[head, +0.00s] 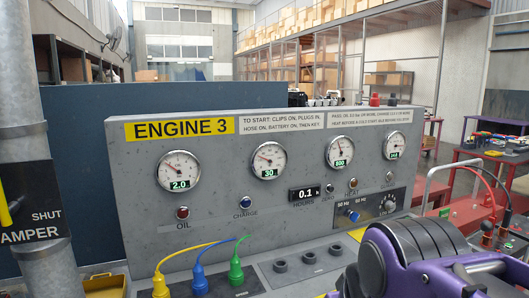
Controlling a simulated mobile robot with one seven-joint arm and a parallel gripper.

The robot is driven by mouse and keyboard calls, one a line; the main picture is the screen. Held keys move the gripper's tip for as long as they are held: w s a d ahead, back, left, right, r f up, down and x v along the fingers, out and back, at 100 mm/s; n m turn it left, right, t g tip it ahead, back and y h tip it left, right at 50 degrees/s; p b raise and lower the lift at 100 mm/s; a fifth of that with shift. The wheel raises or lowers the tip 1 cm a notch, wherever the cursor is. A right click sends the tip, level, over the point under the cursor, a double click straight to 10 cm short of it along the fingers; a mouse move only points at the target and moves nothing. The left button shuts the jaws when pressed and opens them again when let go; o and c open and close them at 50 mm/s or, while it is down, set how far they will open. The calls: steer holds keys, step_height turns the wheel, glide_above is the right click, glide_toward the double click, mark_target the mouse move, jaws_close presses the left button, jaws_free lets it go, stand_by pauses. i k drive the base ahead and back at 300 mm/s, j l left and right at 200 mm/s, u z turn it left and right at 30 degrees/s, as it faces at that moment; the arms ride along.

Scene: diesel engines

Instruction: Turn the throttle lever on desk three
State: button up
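The grey desk with the yellow "ENGINE 3" label (179,129) fills the middle of the head view. Its upright panel (230,230) carries several round gauges, reading 2.0, 30 and 800 on the first three. No throttle lever can be made out; my purple and black arm covers the lower right of the desk. A black plate at the panel's right end has a blue switch (351,216) marked 50 Hz and 60 Hz and a round load knob (388,207). My gripper's fingertips are not visible.
Yellow (160,285), blue (199,280) and green (236,270) plugs with cables stand at the desk's front left. Several dark round sockets (309,258) lie right of them. A grey post (22,90) stands at far left. Red and black clamps (488,228) are at right.

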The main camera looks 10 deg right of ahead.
mark_target(485, 226)
steer(key=z, duration=1.6)
